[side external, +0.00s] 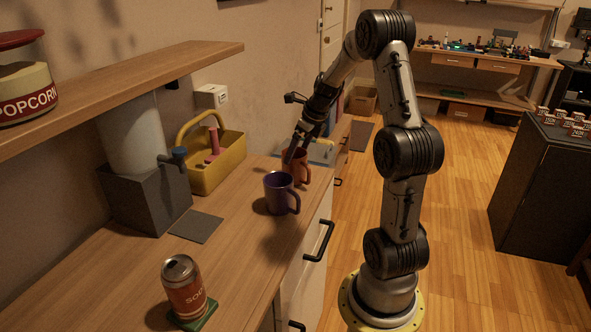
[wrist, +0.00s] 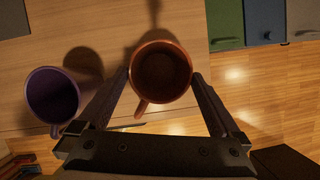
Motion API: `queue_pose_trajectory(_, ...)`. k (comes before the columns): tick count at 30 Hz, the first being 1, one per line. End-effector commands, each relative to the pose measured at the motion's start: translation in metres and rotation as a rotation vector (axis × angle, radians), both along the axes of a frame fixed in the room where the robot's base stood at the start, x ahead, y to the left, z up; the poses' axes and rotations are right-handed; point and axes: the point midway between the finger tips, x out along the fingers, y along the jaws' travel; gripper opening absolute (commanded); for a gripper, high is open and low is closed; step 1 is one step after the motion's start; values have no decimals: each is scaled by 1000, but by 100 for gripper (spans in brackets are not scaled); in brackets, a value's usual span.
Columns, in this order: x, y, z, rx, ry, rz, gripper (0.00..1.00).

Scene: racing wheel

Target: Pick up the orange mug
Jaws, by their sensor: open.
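The orange mug (side external: 302,163) stands upright on the wooden counter, partly hidden behind the purple mug in the side external view. In the wrist view the orange mug (wrist: 160,73) is seen from above, with its handle pointing down and to the left. My gripper (wrist: 162,76) is open, with one finger on each side of the mug. I cannot tell whether the fingers touch it. In the side external view my gripper (side external: 291,158) is down at the mug's rim.
A purple mug (side external: 279,194) stands close beside the orange one; it also shows in the wrist view (wrist: 52,97), near the left finger. A yellow caddy (side external: 216,163), a water dispenser (side external: 146,196) and a soda can (side external: 184,287) share the counter (side external: 110,270). The counter's edge is close.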

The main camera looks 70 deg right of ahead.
Motion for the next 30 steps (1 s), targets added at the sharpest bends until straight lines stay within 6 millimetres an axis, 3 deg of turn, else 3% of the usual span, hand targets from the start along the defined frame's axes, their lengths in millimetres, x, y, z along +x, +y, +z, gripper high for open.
queue_pose_trajectory(4,6,-1,-15,1,0,0,100)
queue_pose_trajectory(12,7,-2,-17,-1,-1,1,100)
queue_pose_trajectory(26,7,-2,-17,-1,-1,1,19)
queue_pose_trajectory(27,7,-2,-16,-3,-3,0,15)
queue_pose_trajectory(30,7,-2,-16,-3,-3,0,15)
